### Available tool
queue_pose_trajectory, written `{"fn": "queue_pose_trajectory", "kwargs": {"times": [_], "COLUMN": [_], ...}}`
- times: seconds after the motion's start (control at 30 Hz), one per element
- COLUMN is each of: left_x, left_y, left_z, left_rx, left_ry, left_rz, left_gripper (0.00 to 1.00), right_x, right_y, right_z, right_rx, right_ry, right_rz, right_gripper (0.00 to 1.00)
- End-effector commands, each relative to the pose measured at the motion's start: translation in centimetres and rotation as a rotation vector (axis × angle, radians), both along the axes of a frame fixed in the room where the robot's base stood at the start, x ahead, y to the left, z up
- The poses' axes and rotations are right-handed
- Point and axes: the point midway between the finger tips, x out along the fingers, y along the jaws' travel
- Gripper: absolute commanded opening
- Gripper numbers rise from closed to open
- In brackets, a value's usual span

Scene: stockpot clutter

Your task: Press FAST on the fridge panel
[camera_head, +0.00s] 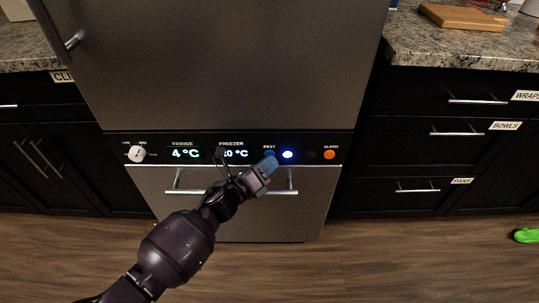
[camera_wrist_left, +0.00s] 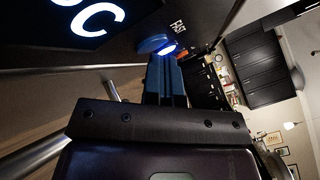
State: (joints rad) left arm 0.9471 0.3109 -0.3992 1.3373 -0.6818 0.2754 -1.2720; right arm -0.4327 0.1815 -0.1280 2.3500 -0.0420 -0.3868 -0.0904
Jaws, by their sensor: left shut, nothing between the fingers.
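The fridge panel (camera_head: 200,136) is a dark strip between the large upper door and the drawer below. The FAST label (camera_head: 269,146) is on its right half, and it also shows in the left wrist view (camera_wrist_left: 178,28). The round blue FAST button (camera_wrist_left: 152,43) is under the label, with a lit blue-white light (camera_head: 288,155) beside it. My left gripper (camera_head: 270,163) is shut and empty, its blue fingertips at the button and partly covering it in the head view. In the left wrist view the fingertips (camera_wrist_left: 164,62) overlap the button's edge; I cannot tell whether they touch. My right gripper is not in view.
The panel also has a dial (camera_head: 137,154), a 4°C display (camera_head: 186,154), a freezer display (camera_head: 235,154) and an orange alarm button (camera_head: 330,155). A drawer handle (camera_head: 185,191) runs just below the panel behind my forearm. Dark cabinets (camera_head: 435,130) flank the fridge.

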Motion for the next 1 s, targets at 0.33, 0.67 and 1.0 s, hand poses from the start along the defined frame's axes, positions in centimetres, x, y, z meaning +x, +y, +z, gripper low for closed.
{"fn": "queue_pose_trajectory", "kwargs": {"times": [0.33, 0.67, 1.0], "left_x": [-0.4, -1.6, -1.9], "left_y": [0.0, 0.0, 0.0], "left_z": [0.1, 0.1, 0.1], "left_rx": [-0.001, -0.001, -0.001], "left_ry": [0.0, 0.0, -0.001], "left_rz": [0.001, 0.001, 0.0], "left_gripper": [0.0, 0.0, 0.0], "right_x": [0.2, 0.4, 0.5], "right_y": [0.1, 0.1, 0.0], "right_z": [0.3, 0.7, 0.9], "right_rx": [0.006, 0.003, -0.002], "right_ry": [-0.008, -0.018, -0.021], "right_rz": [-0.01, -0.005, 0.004], "right_gripper": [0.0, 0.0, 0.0]}}
